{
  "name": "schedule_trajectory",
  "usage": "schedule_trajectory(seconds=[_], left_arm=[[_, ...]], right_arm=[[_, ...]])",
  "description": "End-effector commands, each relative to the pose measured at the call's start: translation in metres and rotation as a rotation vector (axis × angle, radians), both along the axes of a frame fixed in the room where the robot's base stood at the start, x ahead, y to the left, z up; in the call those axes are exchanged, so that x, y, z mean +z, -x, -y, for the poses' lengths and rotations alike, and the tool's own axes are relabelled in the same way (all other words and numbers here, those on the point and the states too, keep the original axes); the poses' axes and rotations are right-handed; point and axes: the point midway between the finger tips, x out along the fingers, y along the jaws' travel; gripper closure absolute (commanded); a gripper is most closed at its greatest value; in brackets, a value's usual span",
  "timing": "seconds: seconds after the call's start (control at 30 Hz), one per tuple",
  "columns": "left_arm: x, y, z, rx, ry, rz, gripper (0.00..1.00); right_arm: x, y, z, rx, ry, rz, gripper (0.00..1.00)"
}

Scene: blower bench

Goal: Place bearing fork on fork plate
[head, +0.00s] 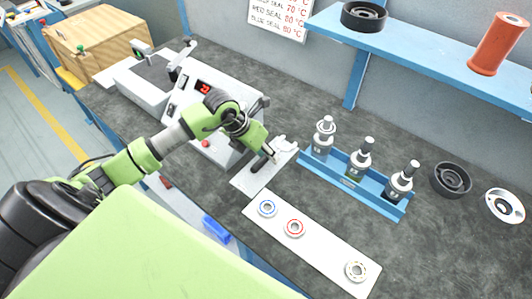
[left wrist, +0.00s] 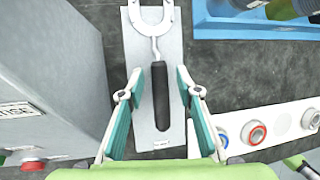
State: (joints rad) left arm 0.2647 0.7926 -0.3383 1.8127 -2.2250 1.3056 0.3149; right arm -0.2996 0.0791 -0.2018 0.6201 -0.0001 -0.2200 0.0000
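The bearing fork (head: 285,144) has a pale two-pronged metal head and a black handle (left wrist: 161,95). It lies on the pale flat fork plate (head: 247,182), and its prongs (left wrist: 150,18) point away from my wrist in the left wrist view. The plate (left wrist: 180,55) also shows there. My left gripper (head: 264,158) is over the handle. In the left wrist view its two green fingers (left wrist: 160,72) stand on either side of the handle, with a gap visible on both sides.
A grey machine (head: 215,95) with a red display stands left of the plate. A white strip (head: 323,252) with ring bearings lies in front. Dark bench surface is free behind the rack.

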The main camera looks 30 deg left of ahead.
Motion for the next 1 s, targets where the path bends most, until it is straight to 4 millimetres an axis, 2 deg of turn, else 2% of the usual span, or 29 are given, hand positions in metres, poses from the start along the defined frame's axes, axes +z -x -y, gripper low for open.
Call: schedule_trajectory(seconds=[0.17,0.4,0.6,0.8,1.0], left_arm=[[0.024,0.009,-0.007,-0.001,-0.003,0.004,0.68],[0.071,0.028,-0.020,0.000,-0.004,0.005,0.68],[0.099,0.040,-0.027,0.000,-0.002,0.002,0.68],[0.109,0.044,-0.029,0.000,0.000,0.000,0.68],[0.110,0.044,-0.029,0.000,0.000,0.000,0.68]], right_arm=[[-0.003,0.000,0.003,0.000,0.003,0.001,1.00],[-0.012,0.000,0.004,-0.001,0.004,0.001,1.00],[-0.016,0.000,0.004,-0.002,0.004,0.001,1.00],[-0.017,0.000,0.003,-0.002,0.004,0.001,1.00],[-0.016,0.000,0.003,-0.002,0.003,0.001,1.00]])
